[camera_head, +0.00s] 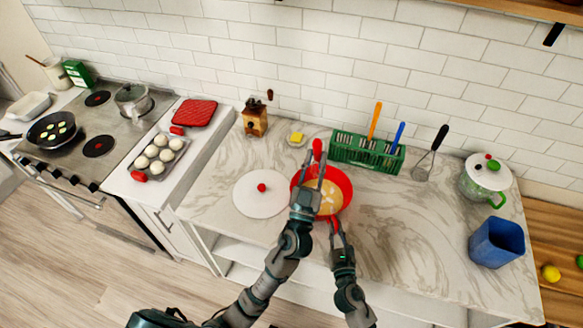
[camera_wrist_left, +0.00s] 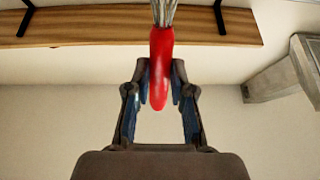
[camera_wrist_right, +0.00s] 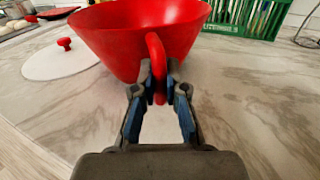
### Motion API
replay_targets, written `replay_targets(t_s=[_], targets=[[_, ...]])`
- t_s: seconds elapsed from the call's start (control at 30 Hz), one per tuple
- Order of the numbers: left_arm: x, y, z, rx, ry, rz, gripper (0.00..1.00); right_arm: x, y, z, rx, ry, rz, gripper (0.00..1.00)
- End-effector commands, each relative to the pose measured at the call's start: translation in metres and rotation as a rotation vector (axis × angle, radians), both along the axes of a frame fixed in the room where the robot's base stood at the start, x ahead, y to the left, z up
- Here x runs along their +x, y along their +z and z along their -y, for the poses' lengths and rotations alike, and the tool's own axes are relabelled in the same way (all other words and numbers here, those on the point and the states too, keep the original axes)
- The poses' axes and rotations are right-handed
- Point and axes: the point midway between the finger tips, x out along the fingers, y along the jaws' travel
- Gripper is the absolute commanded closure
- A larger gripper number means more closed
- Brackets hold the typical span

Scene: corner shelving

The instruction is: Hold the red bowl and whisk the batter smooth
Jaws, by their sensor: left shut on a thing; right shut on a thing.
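The red bowl (camera_head: 345,185) stands on the marble counter and holds pale yellow batter (camera_head: 326,205) with whitish patches. My right gripper (camera_wrist_right: 160,85) is shut on the bowl's red loop handle (camera_wrist_right: 156,55), at the bowl's near side. My left gripper (camera_head: 314,170) is above the bowl, shut on the red handle of a whisk (camera_wrist_left: 161,65). The whisk's wires show at the top of the left wrist view. In the head view the red handle end sticks up past the fingers, and my gripper and arm hide the wires, so I cannot tell whether they touch the batter.
A white lid (camera_head: 260,197) with a red knob lies left of the bowl. A green basket (camera_head: 367,153) with utensils stands close behind right.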

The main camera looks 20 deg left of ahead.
Motion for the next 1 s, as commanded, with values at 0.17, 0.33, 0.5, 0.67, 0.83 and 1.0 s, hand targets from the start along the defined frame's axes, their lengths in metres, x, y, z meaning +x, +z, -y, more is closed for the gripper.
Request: replay_targets(t_s=[0.17, 0.33, 0.5, 0.67, 0.83, 1.0], targets=[[-0.002, 0.002, 0.012, -0.003, -0.029, 0.009, 1.0, 0.0, 0.0, 0.001, 0.0, -0.002, -0.001, 1.0], [-0.011, -0.006, 0.012, -0.002, -0.031, 0.008, 1.0, 0.0, 0.0, 0.001, 0.0, -0.002, -0.001, 1.0], [-0.023, -0.017, 0.012, -0.002, -0.031, 0.007, 1.0, 0.0, 0.0, 0.0, 0.0, -0.001, -0.001, 1.0], [-0.035, -0.029, 0.012, 0.0, -0.03, 0.006, 1.0, 0.0, 0.0, 0.0, 0.0, -0.001, -0.001, 1.0], [-0.039, -0.041, 0.012, -0.001, -0.029, 0.007, 1.0, 0.0, 0.0, 0.0, 0.0, 0.0, -0.001, 1.0], [-0.033, -0.057, 0.012, -0.001, -0.029, 0.008, 1.0, 0.0, 0.0, 0.0, 0.001, 0.0, 0.0, 1.0]])
